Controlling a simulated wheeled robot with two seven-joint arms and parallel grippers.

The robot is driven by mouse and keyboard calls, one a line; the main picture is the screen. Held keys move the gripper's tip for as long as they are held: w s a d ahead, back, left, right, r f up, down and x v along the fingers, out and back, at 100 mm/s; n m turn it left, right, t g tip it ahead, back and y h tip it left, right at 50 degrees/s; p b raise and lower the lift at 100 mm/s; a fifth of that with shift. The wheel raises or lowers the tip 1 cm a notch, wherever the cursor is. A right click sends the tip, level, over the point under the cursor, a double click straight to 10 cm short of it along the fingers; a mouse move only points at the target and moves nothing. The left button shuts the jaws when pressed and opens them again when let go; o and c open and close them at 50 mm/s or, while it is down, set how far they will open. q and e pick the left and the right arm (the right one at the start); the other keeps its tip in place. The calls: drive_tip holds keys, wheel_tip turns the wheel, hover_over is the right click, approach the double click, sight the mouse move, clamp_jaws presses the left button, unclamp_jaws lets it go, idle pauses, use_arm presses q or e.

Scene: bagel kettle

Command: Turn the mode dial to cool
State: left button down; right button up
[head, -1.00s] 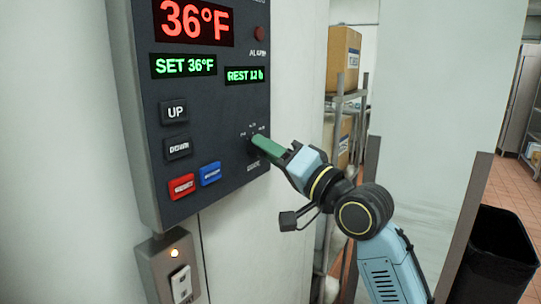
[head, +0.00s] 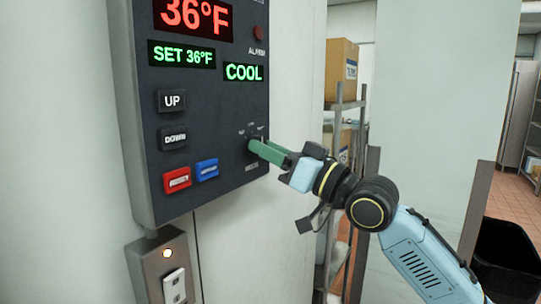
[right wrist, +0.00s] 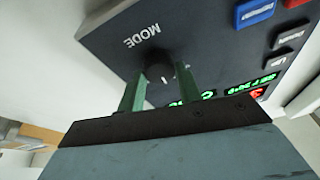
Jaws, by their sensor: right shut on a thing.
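The mode dial (head: 254,145) is a small black knob at the lower right of the dark control panel (head: 220,185) in the head view. In the right wrist view the dial (right wrist: 160,73) sits beside the word MODE, between two green fingers. My right gripper (head: 262,149) is shut on the dial, its fingertips reaching the panel; its fingers also show in the right wrist view (right wrist: 158,88). The green mode display (head: 243,72) reads COOL. My left gripper is not in view.
The panel also carries an UP button (head: 172,101), a DOWN button (head: 173,138), a red button (head: 177,180) and a blue button (head: 207,169). A switch box (head: 165,270) is below. A shelf with boxes (head: 342,72) and a black bin (head: 506,255) stand to the right.

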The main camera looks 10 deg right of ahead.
drive_tip(key=shift+r, duration=0.1)
idle(0.3)
drive_tip(key=o, duration=1)
drive_tip(key=shift+b+v, duration=1.65)
drive_tip(key=shift+v, duration=5.05)
